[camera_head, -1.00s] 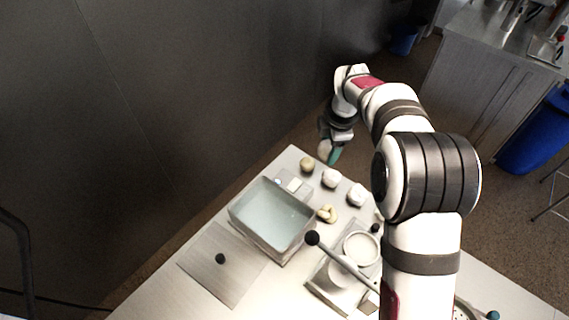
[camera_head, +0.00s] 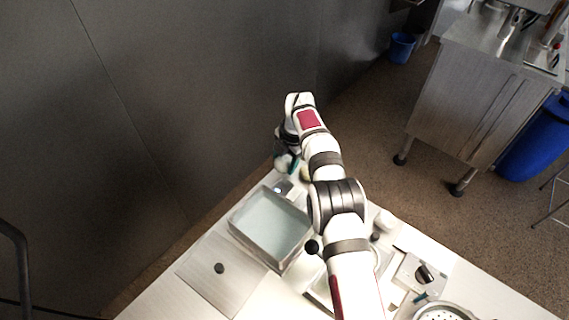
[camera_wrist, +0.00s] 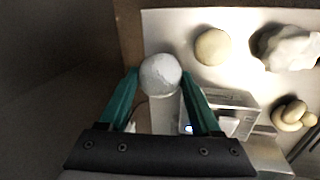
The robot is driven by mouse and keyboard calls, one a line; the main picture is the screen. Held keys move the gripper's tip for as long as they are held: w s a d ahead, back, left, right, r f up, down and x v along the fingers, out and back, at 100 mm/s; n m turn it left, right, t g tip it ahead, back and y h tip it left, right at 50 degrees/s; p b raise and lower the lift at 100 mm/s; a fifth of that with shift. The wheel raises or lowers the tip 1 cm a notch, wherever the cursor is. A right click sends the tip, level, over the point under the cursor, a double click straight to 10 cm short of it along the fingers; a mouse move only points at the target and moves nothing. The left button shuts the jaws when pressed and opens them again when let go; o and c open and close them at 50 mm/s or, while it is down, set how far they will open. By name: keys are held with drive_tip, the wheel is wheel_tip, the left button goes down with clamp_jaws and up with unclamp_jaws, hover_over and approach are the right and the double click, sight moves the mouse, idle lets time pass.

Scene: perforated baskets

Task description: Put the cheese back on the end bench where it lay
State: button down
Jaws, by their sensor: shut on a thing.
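My gripper (camera_wrist: 160,88) is shut on a round, whitish cheese (camera_wrist: 160,75), held between its two teal fingertips. In the head view my gripper (camera_head: 288,165) is at the far corner of the white table, near the dark wall. The pale cheese (camera_head: 282,161) shows small beside the fingers there. In the wrist view it appears over the table's edge; its height above the table is hard to tell. Which surface is the end bench is not clear; a steel bench (camera_head: 464,105) stands apart at the upper right.
A tan ball (camera_wrist: 212,47), a white lump (camera_wrist: 288,47) and a knotted tan piece (camera_wrist: 293,113) lie beside my gripper. A pan of pale liquid (camera_head: 238,228), a plate with a black knob (camera_head: 222,285) and a perforated basket (camera_head: 447,312) are on the table. Blue bins stand beyond.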

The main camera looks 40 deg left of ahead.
drive_tip(key=shift+x, duration=0.85)
drive_tip(key=shift+d, duration=0.2)
drive_tip(key=shift+c, duration=0.4)
unclamp_jaws()
drive_tip(key=shift+f, duration=0.1)
